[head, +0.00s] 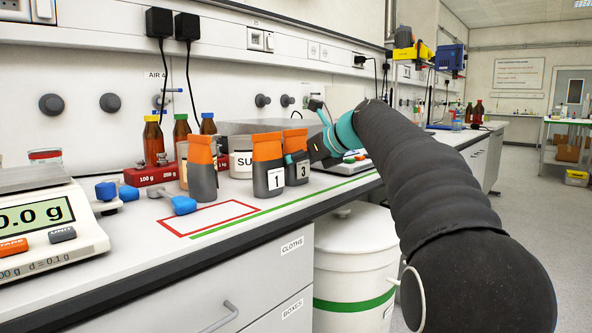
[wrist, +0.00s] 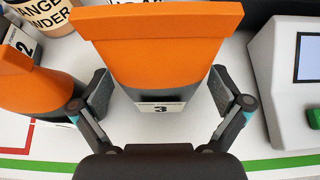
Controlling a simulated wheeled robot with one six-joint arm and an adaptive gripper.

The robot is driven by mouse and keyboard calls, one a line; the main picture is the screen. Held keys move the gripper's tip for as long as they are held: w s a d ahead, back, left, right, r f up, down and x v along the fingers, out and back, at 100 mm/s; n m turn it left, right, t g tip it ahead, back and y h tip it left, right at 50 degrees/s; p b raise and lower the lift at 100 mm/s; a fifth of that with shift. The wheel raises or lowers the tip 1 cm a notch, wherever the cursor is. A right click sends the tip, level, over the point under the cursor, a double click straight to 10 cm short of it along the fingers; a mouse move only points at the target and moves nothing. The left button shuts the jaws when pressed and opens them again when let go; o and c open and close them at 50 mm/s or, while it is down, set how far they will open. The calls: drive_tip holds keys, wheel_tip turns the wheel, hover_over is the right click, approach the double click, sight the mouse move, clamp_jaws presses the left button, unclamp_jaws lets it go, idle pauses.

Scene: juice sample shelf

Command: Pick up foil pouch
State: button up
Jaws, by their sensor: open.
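Three orange-and-grey pouches stand on the bench in the head view. One (head: 201,166) has no number that I can read, one is labelled 1 (head: 267,158), and one is labelled 3 (head: 297,147). My gripper (head: 318,150) is at the right of pouch 3, partly hidden by my arm. In the wrist view, my gripper (wrist: 159,90) is open, with its fingers on either side of pouch 3 (wrist: 157,55). Small gaps seem to show between the pads and the pouch. Another orange-topped pouch (wrist: 28,80) is close to the left finger.
A balance (head: 45,222) stands at the left front, with blue-ended objects (head: 182,204) beside it. Brown bottles (head: 182,132) stand behind the pouches. A device with a screen and green button (wrist: 290,85) is right of pouch 3.

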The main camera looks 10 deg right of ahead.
drive_tip(key=shift+w+a+f, duration=0.1)
drive_tip(key=shift+w+a, duration=0.05)
drive_tip(key=shift+w, duration=0.05)
drive_tip(key=c, duration=1.4)
drive_tip(key=shift+o, duration=0.2)
